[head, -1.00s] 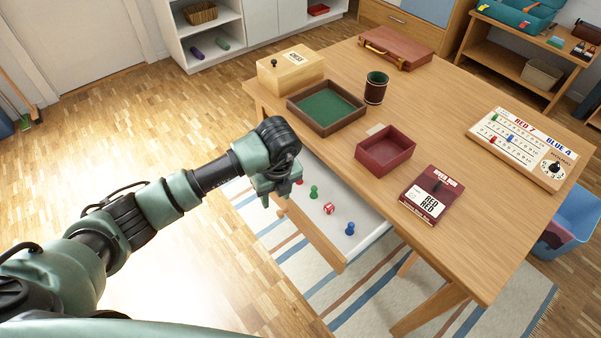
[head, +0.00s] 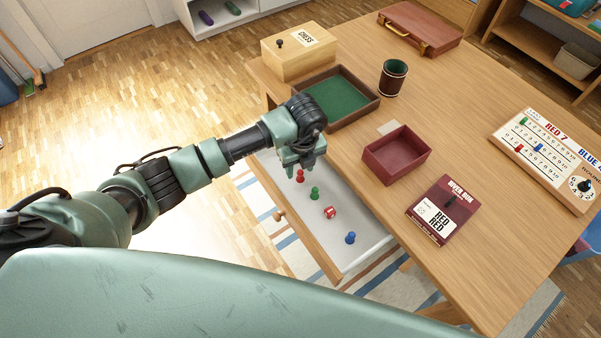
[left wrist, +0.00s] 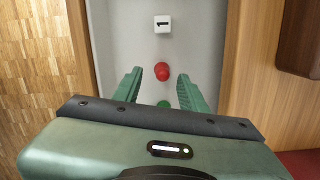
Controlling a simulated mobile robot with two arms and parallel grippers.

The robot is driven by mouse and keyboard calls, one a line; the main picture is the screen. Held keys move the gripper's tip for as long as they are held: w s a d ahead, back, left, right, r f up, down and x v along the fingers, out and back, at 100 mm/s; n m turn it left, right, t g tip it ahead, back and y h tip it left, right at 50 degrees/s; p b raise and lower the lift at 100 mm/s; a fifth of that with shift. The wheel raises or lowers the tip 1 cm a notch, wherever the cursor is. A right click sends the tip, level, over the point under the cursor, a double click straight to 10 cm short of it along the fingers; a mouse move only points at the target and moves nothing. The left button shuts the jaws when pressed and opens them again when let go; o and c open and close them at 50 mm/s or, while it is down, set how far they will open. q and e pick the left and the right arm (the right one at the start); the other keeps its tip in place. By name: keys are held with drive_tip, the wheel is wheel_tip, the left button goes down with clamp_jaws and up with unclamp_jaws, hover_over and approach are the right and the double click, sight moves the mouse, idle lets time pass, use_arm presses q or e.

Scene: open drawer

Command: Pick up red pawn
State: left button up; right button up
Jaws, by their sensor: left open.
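The red pawn (head: 300,176) stands in the open drawer (head: 362,221), near its left end in the head view. In the left wrist view the red pawn (left wrist: 162,71) shows between the two fingertips, seen from above. My left gripper (head: 299,164) is open, pointing down over that end of the drawer, with nothing held. In the left wrist view its green fingers (left wrist: 160,74) are spread on either side of the pawn; I cannot tell their exact height above it. My right gripper is in neither view.
A green pawn (head: 315,193), a red die (head: 330,212) and a blue pawn (head: 350,238) also lie in the drawer. A white die (left wrist: 162,25) shows in the wrist view. The tabletop edge and drawer walls flank the gripper. A maroon tray (head: 397,156) stands on the table.

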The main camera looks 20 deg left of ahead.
sight(300, 171)
use_arm(q)
drive_tip(key=f, duration=0.2)
drive_tip(key=shift+w+f, duration=0.3)
drive_tip(key=shift+f, duration=0.35)
clamp_jaws()
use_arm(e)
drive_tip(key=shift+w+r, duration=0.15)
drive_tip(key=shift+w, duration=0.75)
use_arm(q)
drive_tip(key=shift+r, duration=0.1)
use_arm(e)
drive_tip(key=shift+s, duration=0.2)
